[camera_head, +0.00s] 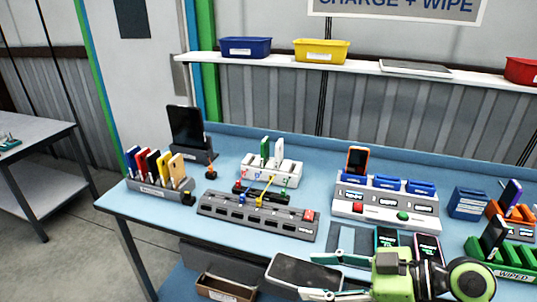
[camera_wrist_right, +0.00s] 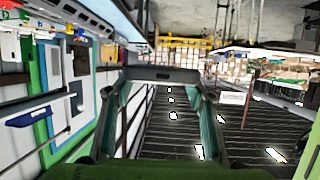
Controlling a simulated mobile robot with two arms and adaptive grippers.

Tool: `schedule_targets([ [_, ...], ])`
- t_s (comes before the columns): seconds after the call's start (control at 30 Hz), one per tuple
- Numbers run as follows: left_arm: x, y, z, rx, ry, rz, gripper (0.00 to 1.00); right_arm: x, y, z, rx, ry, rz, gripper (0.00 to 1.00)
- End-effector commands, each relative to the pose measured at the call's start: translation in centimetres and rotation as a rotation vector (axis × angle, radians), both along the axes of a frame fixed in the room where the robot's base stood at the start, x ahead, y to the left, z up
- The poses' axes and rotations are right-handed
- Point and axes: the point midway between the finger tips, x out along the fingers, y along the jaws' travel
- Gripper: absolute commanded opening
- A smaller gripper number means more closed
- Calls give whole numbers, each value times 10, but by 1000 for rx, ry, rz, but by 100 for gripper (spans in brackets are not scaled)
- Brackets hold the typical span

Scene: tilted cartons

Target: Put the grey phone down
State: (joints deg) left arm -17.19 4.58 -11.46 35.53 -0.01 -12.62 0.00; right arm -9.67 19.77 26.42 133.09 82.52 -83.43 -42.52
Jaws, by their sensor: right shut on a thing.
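The grey phone (camera_head: 292,271) is a dark slab with a lighter edge, at the bottom centre of the head view, in front of the blue bench's front edge. My right gripper (camera_head: 313,276) comes in from the right and is shut on it, one finger along each side. In the right wrist view, a dark bar that looks like the phone's end (camera_wrist_right: 163,75) spans between the fingertips (camera_wrist_right: 160,90). The phone looks held clear of the bench. My left gripper is not in view.
The blue bench (camera_head: 148,205) holds a grey rack of coloured phones (camera_head: 160,178), a dark slotted strip (camera_head: 257,216), a white charging station (camera_head: 385,208), dark pads with two phones (camera_head: 386,239), and a green WIPED rack (camera_head: 505,258). A brown open box (camera_head: 225,288) sits below.

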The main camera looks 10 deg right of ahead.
Motion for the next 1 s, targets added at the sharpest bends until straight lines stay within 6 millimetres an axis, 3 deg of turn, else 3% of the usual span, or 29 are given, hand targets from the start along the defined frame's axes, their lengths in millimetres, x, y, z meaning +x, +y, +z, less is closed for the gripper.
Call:
schedule_targets([
  [0.23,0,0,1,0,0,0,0,4,1,-13,7,3,-40,23],
  [0.4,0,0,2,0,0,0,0,17,-6,-55,5,9,-208,23],
  [0.6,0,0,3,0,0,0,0,30,-22,-85,-3,4,-416,23],
  [1.0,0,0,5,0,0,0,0,45,-49,-98,3,-4,-745,23],
])
